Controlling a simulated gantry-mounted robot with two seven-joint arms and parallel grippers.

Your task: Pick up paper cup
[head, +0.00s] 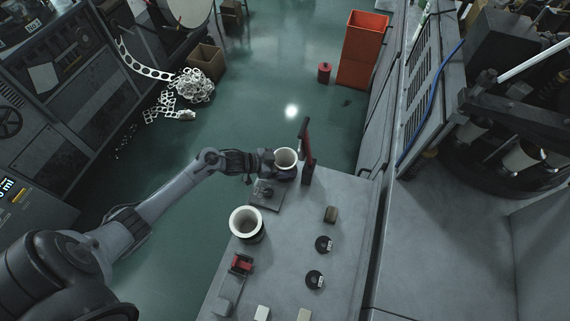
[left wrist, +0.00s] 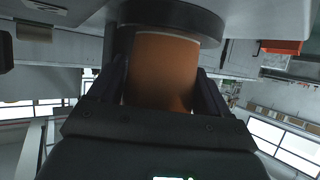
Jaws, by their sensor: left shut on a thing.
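A paper cup (head: 287,155) with a pale round rim is upright at the far end of the grey bench. In the left wrist view the cup's side (left wrist: 162,72) is orange-brown. My left gripper (head: 268,163) reaches it from the left and is shut on it, one dark finger on each side. A dark round base (left wrist: 172,18) is at the cup's end in the wrist view; I cannot tell whether the cup touches it. My right gripper is not in view.
A second, larger pale-rimmed round container (head: 246,222) stands on the bench (head: 282,262) nearer me. A red-and-dark upright part (head: 306,150) is just right of the cup. A red device (head: 241,263), dark discs (head: 324,244) and small blocks (head: 331,214) lie nearer.

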